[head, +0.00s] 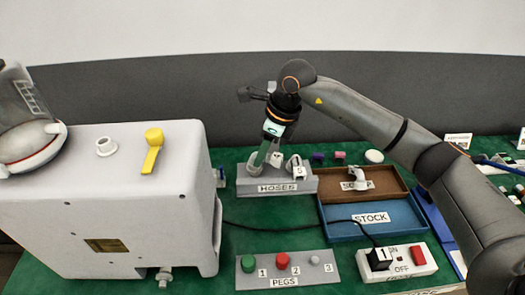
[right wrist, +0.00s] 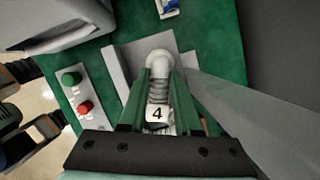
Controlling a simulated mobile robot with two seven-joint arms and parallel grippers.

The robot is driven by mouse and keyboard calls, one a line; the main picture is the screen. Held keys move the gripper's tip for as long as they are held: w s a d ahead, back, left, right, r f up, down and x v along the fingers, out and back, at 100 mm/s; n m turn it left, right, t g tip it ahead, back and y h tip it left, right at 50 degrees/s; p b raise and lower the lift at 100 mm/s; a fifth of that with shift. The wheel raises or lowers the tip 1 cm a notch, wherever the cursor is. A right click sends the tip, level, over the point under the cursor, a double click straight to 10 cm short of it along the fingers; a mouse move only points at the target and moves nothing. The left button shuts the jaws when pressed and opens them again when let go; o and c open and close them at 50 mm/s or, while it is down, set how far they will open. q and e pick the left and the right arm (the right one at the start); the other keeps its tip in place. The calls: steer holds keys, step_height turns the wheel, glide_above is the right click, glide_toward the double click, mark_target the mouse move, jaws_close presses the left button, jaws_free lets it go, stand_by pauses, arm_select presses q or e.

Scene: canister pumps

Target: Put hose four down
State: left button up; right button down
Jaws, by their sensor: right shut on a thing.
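My right gripper (head: 260,159) points down at the left part of the grey rack labelled HOSES (head: 264,189). In the right wrist view its two green fingers (right wrist: 161,88) are shut on hose four (right wrist: 159,66), a short ribbed pale hose with a white tag reading 4. The hose's rounded end lies over the grey rack, which also shows in that view (right wrist: 117,72). I cannot tell whether the hose touches the rack. Another pale hose (head: 299,169) with a numbered tag stands on the rack to the right. My left gripper is not in view.
A large white pump housing (head: 100,215) stands close on the left. Right of the rack are a brown tray (head: 385,177) and a blue tray labelled STOCK (head: 340,233). A PEGS board (head: 288,263) and a switch box (head: 400,251) lie in front. A black cable crosses the green table.

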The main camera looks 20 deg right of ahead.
steer(key=shift+f, duration=0.25)
steer(key=c, duration=0.9)
jaws_free()
steer(key=shift+o, duration=1.4)
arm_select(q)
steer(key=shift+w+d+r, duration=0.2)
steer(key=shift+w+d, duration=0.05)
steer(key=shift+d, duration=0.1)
arm_select(e)
steer(key=shift+r, duration=0.25)
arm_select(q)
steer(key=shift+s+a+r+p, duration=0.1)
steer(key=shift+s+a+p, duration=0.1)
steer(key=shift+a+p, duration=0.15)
arm_select(e)
steer(key=v, duration=1.2)
steer(key=shift+r, duration=0.4)
